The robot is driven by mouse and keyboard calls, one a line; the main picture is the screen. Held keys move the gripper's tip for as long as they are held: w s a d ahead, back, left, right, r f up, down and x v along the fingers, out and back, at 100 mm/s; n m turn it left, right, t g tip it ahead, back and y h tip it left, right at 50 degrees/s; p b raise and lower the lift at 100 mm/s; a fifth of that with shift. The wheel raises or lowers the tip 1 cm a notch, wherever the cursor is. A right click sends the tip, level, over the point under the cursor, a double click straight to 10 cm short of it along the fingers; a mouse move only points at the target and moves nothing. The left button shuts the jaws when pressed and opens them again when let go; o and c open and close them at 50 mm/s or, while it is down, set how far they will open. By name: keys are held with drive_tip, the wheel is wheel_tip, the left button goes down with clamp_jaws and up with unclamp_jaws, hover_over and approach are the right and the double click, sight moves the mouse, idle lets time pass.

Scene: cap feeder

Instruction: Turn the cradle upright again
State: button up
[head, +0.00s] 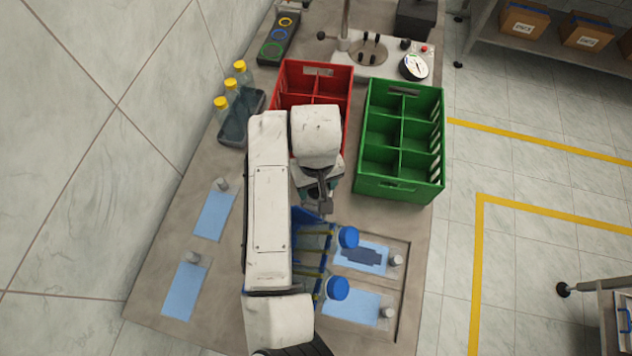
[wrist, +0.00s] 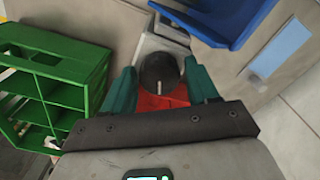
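The blue cradle (head: 303,222) lies tipped on the near part of the table, partly hidden by my arm. Two clear bottles with blue caps (head: 347,237) (head: 337,288) lie in it, caps toward the right. A blue part of the cradle also shows at the top of the wrist view (wrist: 232,22). My gripper (head: 322,203) is beyond the cradle, by the red crate's near side. In the wrist view its teal fingers (wrist: 160,80) stand apart on both sides of a dark round knob (wrist: 159,70) beside a grey block. I cannot tell whether they touch the knob.
A red crate (head: 313,68) and a green crate (head: 400,190) stand farther back. Yellow-capped bottles (head: 230,90) stand in a dark tray at the left. Light blue mats (head: 213,215) (head: 350,307) with small grey posts lie left and right of my arm. A gauge fixture (head: 414,66) is at the back.

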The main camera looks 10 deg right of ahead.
drive_tip(key=shift+o, duration=0.5)
drive_tip(key=m, duration=0.5)
drive_tip(key=shift+f+b, duration=0.1)
drive_tip(key=shift+b, duration=0.3)
drive_tip(key=m, duration=0.4)
drive_tip(key=shift+m+b, duration=0.4)
